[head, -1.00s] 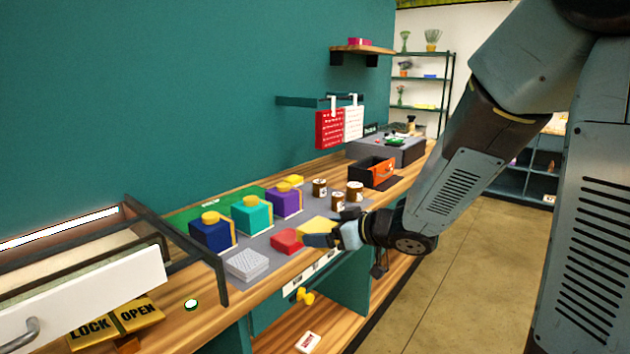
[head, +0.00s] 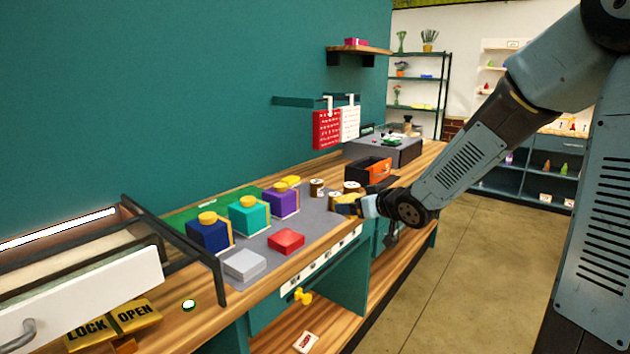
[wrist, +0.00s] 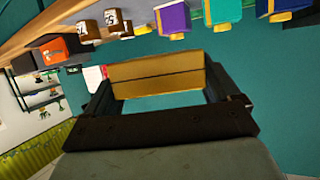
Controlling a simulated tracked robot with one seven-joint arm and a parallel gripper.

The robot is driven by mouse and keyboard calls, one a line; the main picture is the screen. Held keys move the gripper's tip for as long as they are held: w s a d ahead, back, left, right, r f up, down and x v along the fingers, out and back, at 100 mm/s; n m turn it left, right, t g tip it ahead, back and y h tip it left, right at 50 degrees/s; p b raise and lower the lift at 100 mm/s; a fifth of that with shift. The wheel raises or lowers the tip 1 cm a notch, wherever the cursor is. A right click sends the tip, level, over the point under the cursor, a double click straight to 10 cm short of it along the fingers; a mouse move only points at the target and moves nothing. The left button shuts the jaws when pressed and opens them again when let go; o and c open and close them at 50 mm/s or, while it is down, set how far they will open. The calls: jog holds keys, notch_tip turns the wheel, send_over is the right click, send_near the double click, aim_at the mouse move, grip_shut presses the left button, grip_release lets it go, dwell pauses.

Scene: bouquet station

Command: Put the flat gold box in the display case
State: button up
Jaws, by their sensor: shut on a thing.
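The flat gold box (wrist: 155,75) is between my gripper's two fingers in the wrist view. My gripper (wrist: 158,88) is shut on it. In the head view my gripper (head: 352,206) is over the right part of the grey mat, beside the brown jars, and the box is mostly hidden there. A black-framed case (head: 178,232) with a lit strip stands at the left, with a white drawer front (head: 95,290) pulled out. I cannot tell for sure whether this is the display case.
On the grey mat (head: 262,243) are a red box (head: 286,241), a light grey box (head: 245,264), and blue (head: 209,236), teal (head: 249,217) and purple (head: 281,201) gift boxes. Brown jars (head: 317,188) and an orange-fronted black bin (head: 375,171) stand farther right. Gold LOCK and OPEN plates (head: 138,316) lie at left.

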jog(key=w+d+f+m+t+h, duration=0.15)
jog(key=d+f, duration=0.25)
jog(key=f, duration=0.5)
jog(key=w+d+f+m+h, duration=0.3)
jog(key=d+f, duration=0.1)
jog(key=f, duration=0.5)
jog(key=w+d+f+m+t+h, duration=0.1)
jog(key=w+d+f+m+h, duration=0.2)
jog(key=f, duration=0.5)
jog(key=s+d+f+n, duration=0.1)
jog(key=s+f, duration=0.5)
jog(key=f, duration=0.2)
jog(key=shift+s, duration=0.4)
